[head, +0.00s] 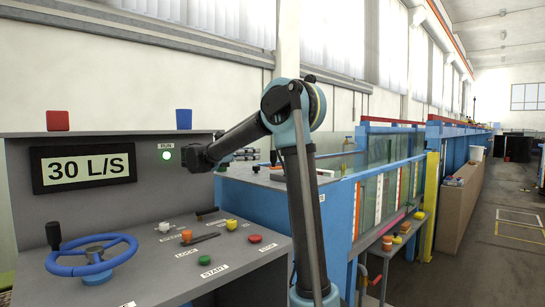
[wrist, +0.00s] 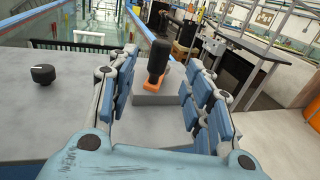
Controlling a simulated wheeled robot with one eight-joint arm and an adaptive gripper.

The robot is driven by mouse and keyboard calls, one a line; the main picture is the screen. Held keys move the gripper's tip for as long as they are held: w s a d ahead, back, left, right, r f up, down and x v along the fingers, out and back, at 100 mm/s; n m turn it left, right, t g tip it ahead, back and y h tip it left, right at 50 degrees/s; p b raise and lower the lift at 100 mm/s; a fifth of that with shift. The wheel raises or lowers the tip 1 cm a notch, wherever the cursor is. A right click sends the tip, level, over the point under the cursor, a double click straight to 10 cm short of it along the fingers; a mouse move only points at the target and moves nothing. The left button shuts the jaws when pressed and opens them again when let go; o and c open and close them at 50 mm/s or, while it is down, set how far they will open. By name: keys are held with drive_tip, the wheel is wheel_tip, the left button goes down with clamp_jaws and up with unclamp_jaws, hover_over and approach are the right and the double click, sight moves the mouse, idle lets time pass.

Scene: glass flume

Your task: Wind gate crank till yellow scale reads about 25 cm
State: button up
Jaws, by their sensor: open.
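In the wrist view, a crank with an upright black handle (wrist: 158,62) and an orange arm (wrist: 165,84) sits on a grey block (wrist: 151,98). My gripper (wrist: 162,58) is open, with its two blue-padded fingers on either side of the handle. I see gaps between handle and fingers; how far the fingertips are beyond it I cannot tell. In the head view, my forearm covers most of the crank's area. Upright scale strips show on the flume's glass, one orange (head: 356,211) and one white (head: 378,202). No yellow scale reading is legible.
A black knob (wrist: 43,75) stands left of the crank. The glass flume (wrist: 102,22) runs away behind it. In the head view, a grey console with a blue handwheel (head: 91,257) and a "30 L/S" display (head: 83,167) is at left. A yellow post (head: 429,207) stands right.

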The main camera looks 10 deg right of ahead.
sight(273, 152)
drive_tip(key=x, duration=1.1)
drive_tip(key=shift+a, duration=0.1)
drive_tip(key=shift+c, duration=0.5)
clamp_jaws()
